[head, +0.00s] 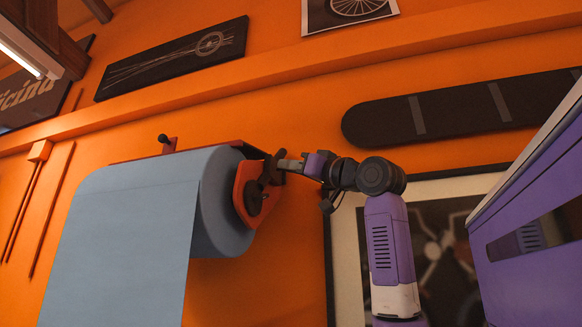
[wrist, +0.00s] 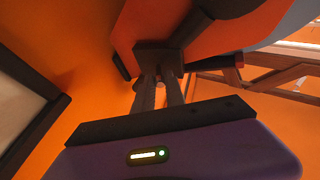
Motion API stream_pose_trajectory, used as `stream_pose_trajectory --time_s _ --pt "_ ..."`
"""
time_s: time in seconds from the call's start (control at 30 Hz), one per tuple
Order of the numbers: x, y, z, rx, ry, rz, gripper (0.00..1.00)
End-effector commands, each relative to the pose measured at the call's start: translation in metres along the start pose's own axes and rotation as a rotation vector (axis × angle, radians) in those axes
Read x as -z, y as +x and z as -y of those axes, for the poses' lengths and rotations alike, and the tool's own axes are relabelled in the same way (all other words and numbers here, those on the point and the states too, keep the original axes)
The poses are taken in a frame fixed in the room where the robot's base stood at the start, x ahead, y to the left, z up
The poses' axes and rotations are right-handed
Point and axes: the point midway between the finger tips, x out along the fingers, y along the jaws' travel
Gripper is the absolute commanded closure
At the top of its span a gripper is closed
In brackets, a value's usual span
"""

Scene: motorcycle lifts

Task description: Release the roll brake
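A large roll of blue-grey sheet (head: 130,235) hangs on the orange wall in the head view, its sheet hanging down. At its right end is a red-orange end plate (head: 240,190) with a dark round hub and a dark brake lever (head: 255,197). My gripper (head: 282,166) reaches in from the right, its fingertips at the upper right of the plate by the dark lever parts. In the wrist view my gripper (wrist: 160,78) has its two fingers close together with a narrow gap, tips at a dark block (wrist: 158,55). Whether they clasp it is hidden.
A framed picture (head: 345,255) hangs on the wall behind my arm. A dark long board (head: 450,112) is above right, and a purple cabinet (head: 535,225) stands close on the right. A small dark knob (head: 163,139) sticks up behind the roll.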

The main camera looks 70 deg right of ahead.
Motion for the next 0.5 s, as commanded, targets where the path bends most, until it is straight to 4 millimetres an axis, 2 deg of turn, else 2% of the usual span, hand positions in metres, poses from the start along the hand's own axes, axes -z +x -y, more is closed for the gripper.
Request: stream_pose_trajectory --time_s 0.27,0.5 --pt "0.0002 -0.0001 -0.0016 0.015 0.009 0.000 1.00" --pt "0.0003 0.0005 -0.0073 0.116 0.053 -0.001 1.00"
